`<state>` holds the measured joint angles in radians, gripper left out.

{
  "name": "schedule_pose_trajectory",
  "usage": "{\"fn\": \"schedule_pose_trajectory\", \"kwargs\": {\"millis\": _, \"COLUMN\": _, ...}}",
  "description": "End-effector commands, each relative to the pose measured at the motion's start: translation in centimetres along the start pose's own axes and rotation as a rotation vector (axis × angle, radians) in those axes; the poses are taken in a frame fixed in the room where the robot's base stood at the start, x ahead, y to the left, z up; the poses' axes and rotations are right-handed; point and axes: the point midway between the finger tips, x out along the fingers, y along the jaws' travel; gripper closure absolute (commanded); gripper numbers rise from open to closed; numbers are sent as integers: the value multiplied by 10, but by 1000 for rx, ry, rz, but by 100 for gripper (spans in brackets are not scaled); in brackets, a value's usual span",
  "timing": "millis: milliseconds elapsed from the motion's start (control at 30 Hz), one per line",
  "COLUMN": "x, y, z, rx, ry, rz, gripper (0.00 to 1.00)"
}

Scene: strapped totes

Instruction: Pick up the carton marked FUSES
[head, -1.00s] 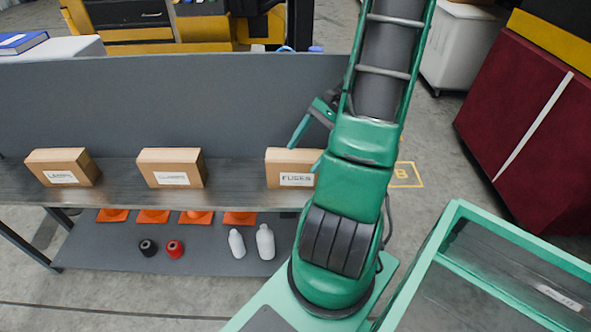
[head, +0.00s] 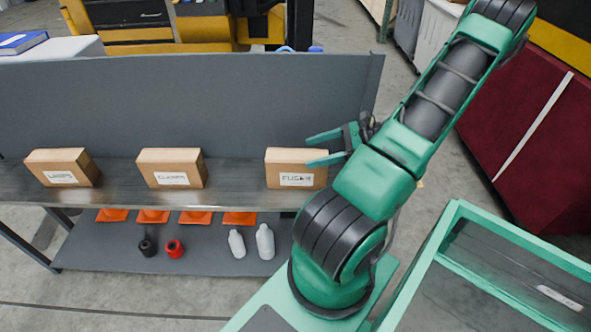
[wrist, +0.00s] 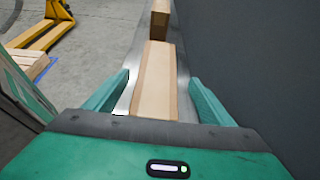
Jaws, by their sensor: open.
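The carton marked FUSES (head: 290,170) is a brown box with a white label, standing at the right end of the grey bench shelf in the head view. My gripper (head: 316,149) is open beside the carton's right end, its green fingers pointing left over or around the carton; one finger overlaps its upper right part. In the wrist view the carton (wrist: 156,82) lies ahead, between the two open fingers (wrist: 156,92). From these views I cannot tell whether a finger touches it.
Two similar cartons stand to the left on the shelf, one labelled LAMPS (head: 62,168) and one in the middle (head: 172,168). A grey back panel (head: 180,105) rises behind them. Bottles (head: 265,242) and orange cones stand on the lower shelf. A green-framed bin (head: 440,245) is at right.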

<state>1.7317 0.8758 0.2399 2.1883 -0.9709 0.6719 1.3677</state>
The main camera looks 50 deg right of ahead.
Motion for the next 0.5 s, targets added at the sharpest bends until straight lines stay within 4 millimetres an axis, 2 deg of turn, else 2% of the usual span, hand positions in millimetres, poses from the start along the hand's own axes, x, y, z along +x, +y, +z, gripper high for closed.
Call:
{"fn": "schedule_pose_trajectory", "kwargs": {"millis": 100, "x": 12, "y": 0, "z": 0, "rx": 1, "ry": 1, "rz": 2, "gripper": 23}}
{"fn": "schedule_pose_trajectory", "kwargs": {"millis": 267, "x": 21, "y": 1, "z": 0, "rx": 0, "ry": 1, "rz": 1, "gripper": 23}}
{"fn": "schedule_pose_trajectory", "kwargs": {"millis": 500, "x": 54, "y": 4, "z": -1, "rx": 0, "ry": 1, "rz": 3, "gripper": 23}}
